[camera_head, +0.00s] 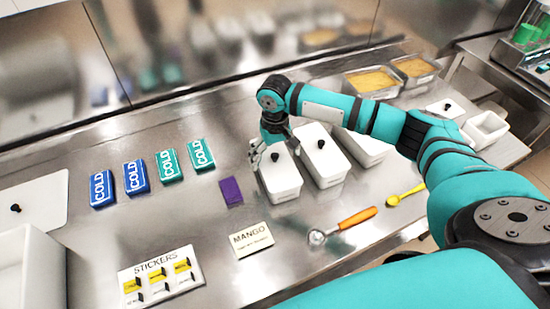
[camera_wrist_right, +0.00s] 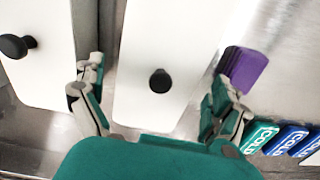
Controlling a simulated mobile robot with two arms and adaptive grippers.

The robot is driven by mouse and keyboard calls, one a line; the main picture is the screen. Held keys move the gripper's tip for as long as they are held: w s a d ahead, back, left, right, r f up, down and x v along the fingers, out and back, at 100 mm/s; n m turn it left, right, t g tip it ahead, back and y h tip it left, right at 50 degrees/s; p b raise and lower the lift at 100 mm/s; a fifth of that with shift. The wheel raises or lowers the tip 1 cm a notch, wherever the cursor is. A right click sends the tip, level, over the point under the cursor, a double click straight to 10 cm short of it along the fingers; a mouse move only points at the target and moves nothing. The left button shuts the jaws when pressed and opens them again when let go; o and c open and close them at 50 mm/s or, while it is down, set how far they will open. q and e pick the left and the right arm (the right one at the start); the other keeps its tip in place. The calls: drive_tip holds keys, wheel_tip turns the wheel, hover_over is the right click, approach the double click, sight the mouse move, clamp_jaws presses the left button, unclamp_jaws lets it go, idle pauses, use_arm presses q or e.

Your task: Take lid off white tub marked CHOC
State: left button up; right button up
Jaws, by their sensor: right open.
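Three white lidded tubs stand in a row at the middle of the counter. No CHOC mark is readable on any of them, so I cannot tell which one is CHOC. My right gripper (camera_head: 264,152) is open over the leftmost tub (camera_head: 283,190). In the right wrist view its fingers are spread on either side of that tub's white lid (camera_wrist_right: 150,35), with the black knob (camera_wrist_right: 160,81) between them and nothing gripped. The second tub (camera_head: 328,170) has its lid and black knob on. The third tub (camera_head: 367,150) is partly behind my right arm. My left gripper is out of view.
A purple block (camera_head: 231,191) lies just left of the leftmost tub. Blue and teal COLD packs (camera_head: 135,177) lie further left. An orange-handled scoop (camera_head: 343,224), a yellow scoop (camera_head: 406,195) and a MANGO card (camera_head: 251,240) lie in front. Open counter separates them.

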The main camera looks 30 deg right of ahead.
drive_tip(key=shift+s, duration=0.1)
clamp_jaws()
idle(0.6)
